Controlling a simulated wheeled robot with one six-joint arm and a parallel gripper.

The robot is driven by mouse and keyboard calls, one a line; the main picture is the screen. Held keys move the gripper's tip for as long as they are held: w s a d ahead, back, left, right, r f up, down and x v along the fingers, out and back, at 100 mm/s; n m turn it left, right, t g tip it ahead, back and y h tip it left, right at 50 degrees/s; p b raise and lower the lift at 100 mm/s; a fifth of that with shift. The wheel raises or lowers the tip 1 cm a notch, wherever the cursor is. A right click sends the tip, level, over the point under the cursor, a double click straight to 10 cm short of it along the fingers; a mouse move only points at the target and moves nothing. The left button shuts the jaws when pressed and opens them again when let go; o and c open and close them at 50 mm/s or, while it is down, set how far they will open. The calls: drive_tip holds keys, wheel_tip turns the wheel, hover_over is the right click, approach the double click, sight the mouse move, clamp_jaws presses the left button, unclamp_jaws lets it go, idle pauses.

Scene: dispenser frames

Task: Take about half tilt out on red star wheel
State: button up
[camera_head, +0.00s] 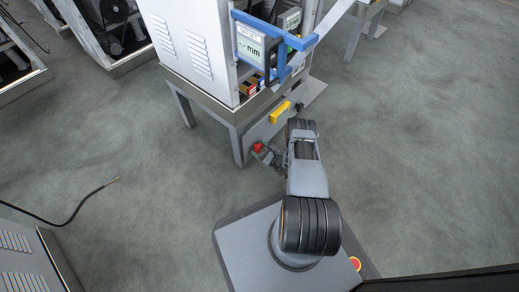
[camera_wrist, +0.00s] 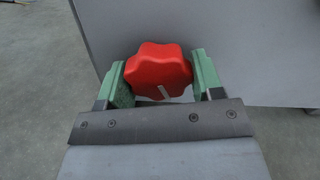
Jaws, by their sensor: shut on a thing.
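The red star wheel (camera_wrist: 158,69) has a lobed rim and a short pale mark on its face, near the bottom. It sits on the grey front panel (camera_wrist: 240,50). My gripper (camera_wrist: 160,78) has its green fingers on the left and right sides of the wheel, shut on it. In the head view the red wheel (camera_head: 258,147) shows small on the lower front of the machine, with my gripper (camera_head: 264,153) at it. The wheel's shaft is hidden behind it.
A yellow part (camera_head: 280,112) and a dark knob (camera_head: 299,107) sit on the same panel, right of the wheel. A machine leg (camera_head: 236,146) stands left of the wheel. A black cable (camera_head: 75,212) lies on the open floor.

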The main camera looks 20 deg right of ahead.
drive_tip(key=m, duration=0.4)
drive_tip(key=shift+m, duration=0.4)
drive_tip(key=m, duration=0.4)
drive_tip(key=shift+a+r+m, duration=0.1)
drive_tip(key=shift+m, duration=0.2)
drive_tip(key=m, duration=0.5)
drive_tip(key=shift+a+r, duration=0.1)
drive_tip(key=shift+r+m, duration=0.1)
drive_tip(key=shift+m, duration=2.3)
drive_tip(key=o, duration=0.9)
drive_tip(key=shift+s, duration=0.1)
